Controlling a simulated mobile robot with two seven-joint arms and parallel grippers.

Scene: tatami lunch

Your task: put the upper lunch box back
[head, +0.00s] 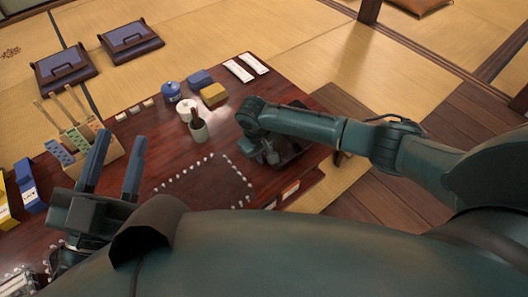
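A dark, low box or tray (298,152) sits at the right end of the dark red table, partly hidden by my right arm. I cannot tell whether this is the lunch box or how many layers it has. My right gripper (268,157) points down at its left part; its fingertips are too small and dark to tell open from shut, or whether they touch it. My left gripper (121,145) is at the left, above the table, with its two fingers apart and nothing between them.
On the table (165,155) are a dotted dark mat (205,182), a green cup (198,130), a white roll (186,108), a blue pot (171,91), blue (200,77) and yellow (213,94) blocks, and white packets (238,70). A wooden rack (88,150) stands left. Floor cushions (130,38) lie beyond.

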